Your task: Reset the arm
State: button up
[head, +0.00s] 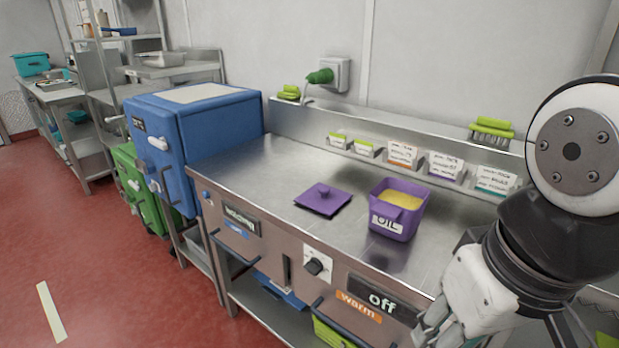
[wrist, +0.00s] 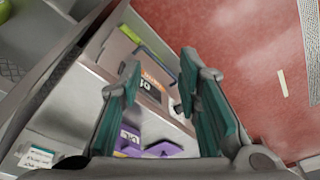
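My gripper (head: 440,325) is at the lower right of the head view, in front of the steel counter (head: 270,165). In the wrist view my gripper (wrist: 165,95) has its two teal-padded fingers spread wide, with nothing between them. My arm comes in from the right edge of the head view. The gripper is apart from the purple oil container (head: 395,225) and the purple lid (head: 323,199), which both stand on the counter. The container is uncovered and shows yellow contents.
The counter front has a knob (head: 315,267), handles and an "off" panel (head: 382,301) close to my gripper. A blue cabinet (head: 205,135) and a green bin (head: 135,185) stand to the left. Green brushes (head: 492,133) lie on the back ledge. The red floor (head: 120,275) at left is clear.

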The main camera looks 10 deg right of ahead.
dwell(0.3)
notch_tip(320, 180, up, 10)
jog(key=t+p, duration=0.2)
jog(key=p, duration=0.6)
jog(key=shift+p, duration=0.35)
